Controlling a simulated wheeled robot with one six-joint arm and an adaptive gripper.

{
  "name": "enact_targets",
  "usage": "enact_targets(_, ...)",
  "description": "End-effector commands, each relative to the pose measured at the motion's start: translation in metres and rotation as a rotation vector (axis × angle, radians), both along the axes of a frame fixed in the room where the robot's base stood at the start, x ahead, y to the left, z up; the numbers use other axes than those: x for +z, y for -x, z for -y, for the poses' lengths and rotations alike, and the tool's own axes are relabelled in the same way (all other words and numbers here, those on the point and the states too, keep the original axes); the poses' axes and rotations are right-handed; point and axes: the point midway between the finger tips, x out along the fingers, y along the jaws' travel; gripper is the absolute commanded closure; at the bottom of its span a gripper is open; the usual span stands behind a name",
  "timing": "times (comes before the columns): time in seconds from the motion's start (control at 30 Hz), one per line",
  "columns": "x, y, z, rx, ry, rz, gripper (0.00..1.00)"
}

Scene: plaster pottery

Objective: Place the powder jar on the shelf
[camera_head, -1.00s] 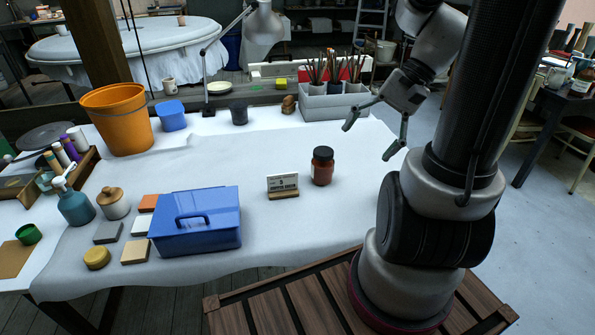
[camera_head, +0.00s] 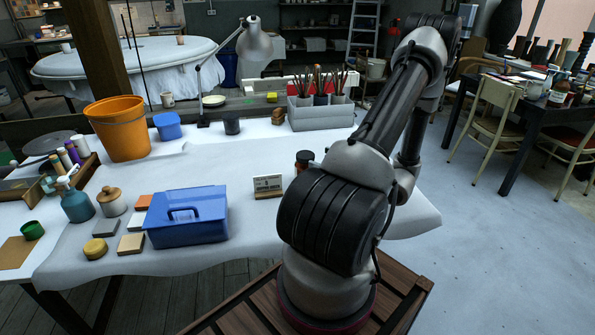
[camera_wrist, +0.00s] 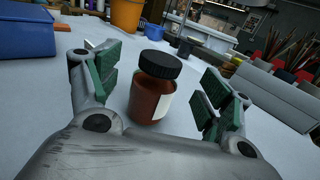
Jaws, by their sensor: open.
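The powder jar, a small red-brown jar with a black lid and white label, shows in the head view (camera_head: 304,159) on the white-covered table (camera_head: 250,150), partly hidden behind my arm. In the wrist view the jar (camera_wrist: 150,98) stands upright between the fingers of my gripper (camera_wrist: 163,80). The green-padded fingers are open, with a gap on each side of the jar. My gripper is hidden in the head view. Dark shelving (camera_head: 308,22) stands far back against the wall; I cannot tell whether it is the task's shelf.
A blue toolbox (camera_head: 187,224) is farther left. A grey brush holder (camera_head: 320,116) sits at the table's back edge, with an orange bucket (camera_head: 118,130) at the back left. Bare table lies behind the jar.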

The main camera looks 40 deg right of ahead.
Motion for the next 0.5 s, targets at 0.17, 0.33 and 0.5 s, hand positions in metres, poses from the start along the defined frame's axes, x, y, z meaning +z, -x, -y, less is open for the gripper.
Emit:
enact_targets(0.17, 0.001, -0.022, -0.006, 0.007, 0.001, -0.002, 0.21)
enact_targets(0.33, 0.002, -0.05, -0.011, 0.009, 0.001, -0.002, 0.21)
enact_targets(0.5, 0.002, -0.064, -0.014, 0.007, 0.001, -0.002, 0.21)
